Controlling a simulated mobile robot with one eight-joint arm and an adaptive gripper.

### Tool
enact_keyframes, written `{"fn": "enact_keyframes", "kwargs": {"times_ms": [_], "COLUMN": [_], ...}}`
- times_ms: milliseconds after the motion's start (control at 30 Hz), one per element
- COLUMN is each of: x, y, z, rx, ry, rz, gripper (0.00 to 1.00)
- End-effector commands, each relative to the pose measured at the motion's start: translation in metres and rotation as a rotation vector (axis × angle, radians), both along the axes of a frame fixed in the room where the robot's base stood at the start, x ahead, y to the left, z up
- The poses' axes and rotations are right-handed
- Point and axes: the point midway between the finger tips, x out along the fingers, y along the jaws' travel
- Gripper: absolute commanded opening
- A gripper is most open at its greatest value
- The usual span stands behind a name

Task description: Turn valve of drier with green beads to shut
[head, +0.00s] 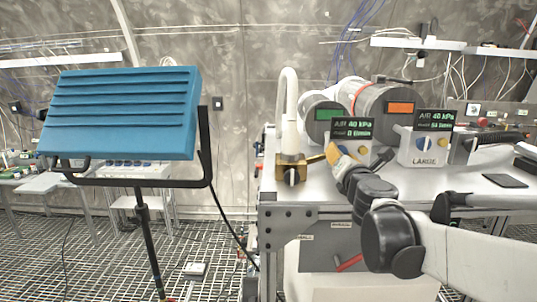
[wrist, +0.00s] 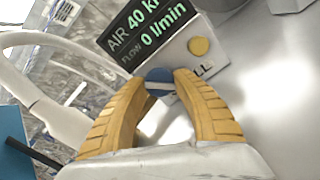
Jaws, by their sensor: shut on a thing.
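Two grey cylinder driers lie on the bench at the back in the head view. The left drier (head: 322,112) shows a green window and the right drier (head: 385,103) an orange one. In front stand two white valve boxes with displays. The left box (head: 358,150) reads AIR 40 kPa and flow 0 l/min; its label ends in "LL" in the wrist view (wrist: 203,45). My gripper (head: 336,154) is at the left box. In the wrist view its yellow fingers (wrist: 165,78) are shut on the blue valve knob (wrist: 158,74). The fingers partly hide the knob.
The right box (head: 424,150), marked LARGE, has a blue knob and stands close to the right of my gripper. A white hose on a brass fitting (head: 292,168) stands left of it. A blue panel (head: 125,110) on a stand is at the far left.

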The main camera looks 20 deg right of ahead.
Motion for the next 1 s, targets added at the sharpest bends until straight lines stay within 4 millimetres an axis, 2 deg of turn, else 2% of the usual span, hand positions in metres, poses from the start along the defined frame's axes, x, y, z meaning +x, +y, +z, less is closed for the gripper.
{"fn": "enact_keyframes", "kwargs": {"times_ms": [600, 1000], "x": [0.001, 0.0009], "y": [0.0009, 0.0011], "z": [0.0012, 0.0021], "rx": [0.534, 0.726], "ry": [-0.154, -0.21], "rz": [0.001, 0.002], "gripper": [0.03, 0.03]}}
